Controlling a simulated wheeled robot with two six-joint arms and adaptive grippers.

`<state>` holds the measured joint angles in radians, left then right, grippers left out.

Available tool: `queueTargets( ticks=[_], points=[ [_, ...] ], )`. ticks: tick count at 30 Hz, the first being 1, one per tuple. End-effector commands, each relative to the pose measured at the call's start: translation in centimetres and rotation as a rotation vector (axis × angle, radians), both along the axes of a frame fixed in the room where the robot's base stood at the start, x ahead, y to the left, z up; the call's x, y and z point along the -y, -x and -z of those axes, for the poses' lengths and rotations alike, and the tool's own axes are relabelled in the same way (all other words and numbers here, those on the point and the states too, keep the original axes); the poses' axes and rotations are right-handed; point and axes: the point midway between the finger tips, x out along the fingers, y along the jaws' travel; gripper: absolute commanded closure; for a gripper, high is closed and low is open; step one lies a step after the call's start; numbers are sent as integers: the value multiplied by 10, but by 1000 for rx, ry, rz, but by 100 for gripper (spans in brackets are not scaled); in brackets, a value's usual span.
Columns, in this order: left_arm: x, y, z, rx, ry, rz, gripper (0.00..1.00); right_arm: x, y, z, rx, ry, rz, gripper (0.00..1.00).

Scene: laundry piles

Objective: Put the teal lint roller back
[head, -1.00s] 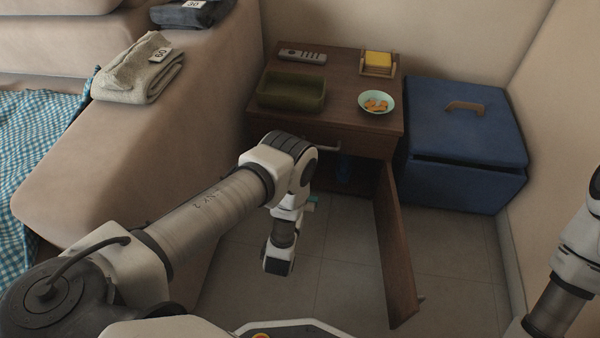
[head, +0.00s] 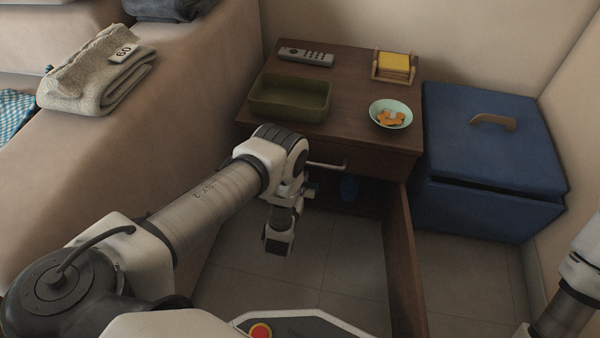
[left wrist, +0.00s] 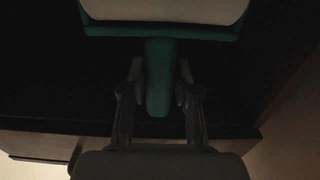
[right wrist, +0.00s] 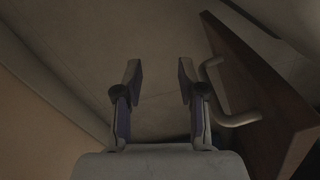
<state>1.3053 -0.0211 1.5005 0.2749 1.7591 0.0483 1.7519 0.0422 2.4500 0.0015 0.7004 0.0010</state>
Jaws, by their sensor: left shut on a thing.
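The teal lint roller (left wrist: 160,85) has a teal handle and a pale roll across the top of the left wrist view. My left gripper (left wrist: 158,92) is shut on its handle. In the head view my left arm hides most of this gripper; only a bit of teal (head: 312,187) shows beside it, at the cabinet's dark opening. The brown cabinet (head: 350,85) has its lower door (head: 402,265) swung open. My right gripper (right wrist: 160,85) is open and empty above the floor, with the door and its handle to the right in the right wrist view.
On the cabinet top are an olive tray (head: 290,115), a remote (head: 306,56), a bowl (head: 376,108) and a yellow-filled holder (head: 394,66). A blue object (head: 349,187) stands inside the cabinet. A blue hamper (head: 490,195) stands right of it, the sofa (head: 120,160) left.

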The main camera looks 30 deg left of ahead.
Motion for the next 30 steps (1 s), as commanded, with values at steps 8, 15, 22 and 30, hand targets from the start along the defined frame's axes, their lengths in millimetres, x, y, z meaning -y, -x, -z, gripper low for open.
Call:
queueTargets(
  ticks=[8,15,22,30],
  points=[
    [-27,-60,11,5,0,-2,100,1,-2,40,6,1,8,60],
    [-32,-72,33,0,0,1,100,1,-6,65,17,3,5,60],
    [-32,-72,42,1,0,0,100,2,-12,73,32,5,-3,60],
    [-31,-71,45,-1,0,0,48,2,-13,76,34,5,-4,60]
  ],
)
